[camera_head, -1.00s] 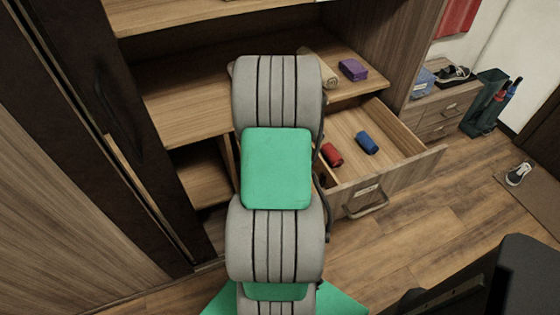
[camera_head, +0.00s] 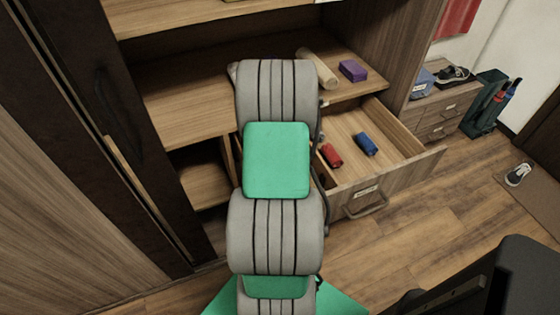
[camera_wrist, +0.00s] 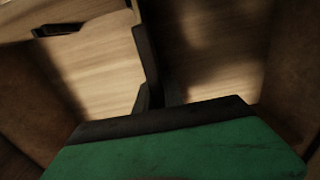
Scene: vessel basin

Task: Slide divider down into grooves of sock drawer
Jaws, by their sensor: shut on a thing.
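The sock drawer (camera_head: 405,168) is pulled out at the right of the cabinet, its front handle facing the room. A red roll (camera_head: 331,155) and a blue roll (camera_head: 367,144) lie inside it. My arm covers the drawer's left part and hides my gripper in the head view. In the wrist view my gripper (camera_wrist: 150,95) is dark and shut on a thin dark-edged piece, which appears to be the divider (camera_wrist: 146,52). Pale wood shows on both sides of it. I cannot tell whether the divider touches the drawer's grooves.
A purple block (camera_head: 353,70) and a tan roll (camera_head: 317,68) lie on the shelf above the drawer. A small chest (camera_head: 440,112) with shoes stands at the right, beside a green bin (camera_head: 485,105). The floor (camera_head: 420,225) before the drawer is mostly clear.

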